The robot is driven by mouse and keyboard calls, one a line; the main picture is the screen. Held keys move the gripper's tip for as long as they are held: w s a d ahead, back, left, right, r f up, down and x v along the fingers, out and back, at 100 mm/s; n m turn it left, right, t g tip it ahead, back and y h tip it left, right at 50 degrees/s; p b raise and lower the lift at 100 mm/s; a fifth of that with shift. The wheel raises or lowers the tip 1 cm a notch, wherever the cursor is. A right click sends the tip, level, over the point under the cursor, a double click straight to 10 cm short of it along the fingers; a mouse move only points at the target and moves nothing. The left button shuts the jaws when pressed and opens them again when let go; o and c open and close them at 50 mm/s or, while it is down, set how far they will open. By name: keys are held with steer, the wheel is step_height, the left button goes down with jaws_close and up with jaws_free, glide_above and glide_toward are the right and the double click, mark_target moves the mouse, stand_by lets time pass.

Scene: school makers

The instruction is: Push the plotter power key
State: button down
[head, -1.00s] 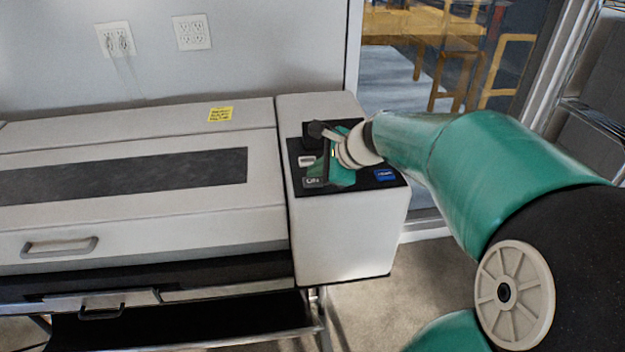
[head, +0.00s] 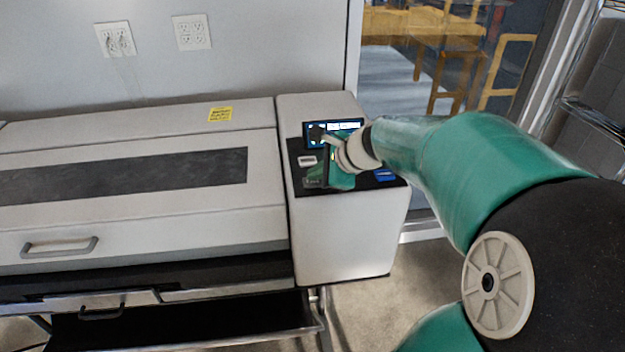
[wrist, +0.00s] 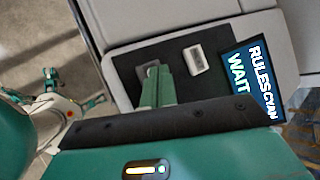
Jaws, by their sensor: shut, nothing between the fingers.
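The plotter (head: 140,200) is a long pale machine with a black control panel (head: 350,183) on its right end. A grey key (head: 312,182) sits at the panel's near left corner, partly covered by my gripper (head: 329,180). It also shows in the wrist view (wrist: 148,69), right at my fingertips (wrist: 156,75). My green fingers are shut and empty, pointing down at this key. They appear to touch it, but how far it is pressed is hidden. The plotter's display (head: 346,127) is lit; in the wrist view the display (wrist: 247,78) reads "WAIT" and "RULES CYAN".
A white key (head: 307,161) and a blue key (head: 386,175) are on the same panel; the white one (wrist: 197,59) is close beside my fingers. A wall with outlets (head: 192,32) stands behind, and a glass door is at the right.

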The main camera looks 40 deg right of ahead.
mark_target(317, 183)
steer(key=shift+r, duration=0.5)
steer(key=shift+r, duration=3)
stand_by(0.4)
